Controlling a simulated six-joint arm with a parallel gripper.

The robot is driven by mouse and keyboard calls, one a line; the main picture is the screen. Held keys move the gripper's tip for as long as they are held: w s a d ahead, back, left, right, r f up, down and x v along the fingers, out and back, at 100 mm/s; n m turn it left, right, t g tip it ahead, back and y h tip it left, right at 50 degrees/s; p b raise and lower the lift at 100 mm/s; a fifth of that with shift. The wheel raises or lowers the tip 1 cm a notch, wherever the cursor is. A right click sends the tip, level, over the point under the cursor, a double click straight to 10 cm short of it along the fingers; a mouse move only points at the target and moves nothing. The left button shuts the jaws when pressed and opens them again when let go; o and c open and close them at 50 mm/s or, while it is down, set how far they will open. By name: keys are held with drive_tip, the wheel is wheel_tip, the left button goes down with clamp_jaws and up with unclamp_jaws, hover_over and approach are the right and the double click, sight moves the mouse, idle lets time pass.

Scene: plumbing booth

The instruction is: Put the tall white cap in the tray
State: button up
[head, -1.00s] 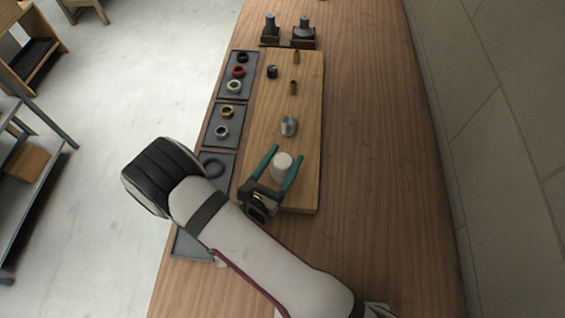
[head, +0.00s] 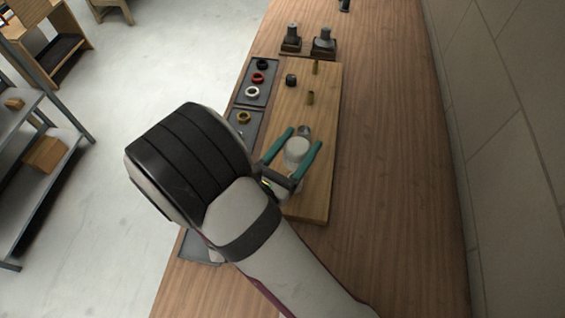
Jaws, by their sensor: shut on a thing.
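The tall white cap (head: 297,151) is between the teal fingers of my gripper (head: 304,139), over the wooden board. My gripper is shut on it, and the cap seems raised above the board. Dark grey trays line the left side of the board. The far tray (head: 272,67) holds a black, a red and a white ring. The tray in front of it (head: 256,117) holds a brass ring and is partly hidden by my arm. Another tray (head: 192,248) shows only as a corner at the near left. The trays between are hidden by my arm.
On the wooden board (head: 318,195) stand a small black fitting (head: 291,80), two brass pieces (head: 311,97) and a grey piece (head: 305,130) just beyond the cap. Two dark fixtures (head: 323,45) stand at the far end. The bench (head: 390,170) to the right is clear up to the wall.

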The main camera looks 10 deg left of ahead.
drive_tip(key=shift+r, duration=0.25)
drive_tip(key=s+a+f+n+y, duration=0.2)
drive_tip(key=s+a+f+y, duration=0.1)
drive_tip(key=s+a+f, duration=0.1)
drive_tip(key=s+a+f+n+y, duration=0.2)
drive_tip(key=s+a+f+y, duration=0.1)
drive_tip(key=s+a, duration=0.3)
drive_tip(key=s+a+f+n+t+y, duration=0.1)
drive_tip(key=s+a+f+n+y, duration=0.1)
drive_tip(key=s+a+f, duration=0.3)
drive_tip(key=shift+s+a+y, duration=0.25)
drive_tip(key=shift+a+y, duration=0.1)
drive_tip(key=shift+a, duration=0.6)
drive_tip(key=shift+s+a+y, duration=0.25)
drive_tip(key=shift+a+y, duration=0.1)
drive_tip(key=shift+a, duration=0.6)
drive_tip(key=shift+f, duration=1.95)
drive_tip(key=o, duration=1.3)
drive_tip(key=shift+f, duration=0.1)
drive_tip(key=shift+o, duration=0.2)
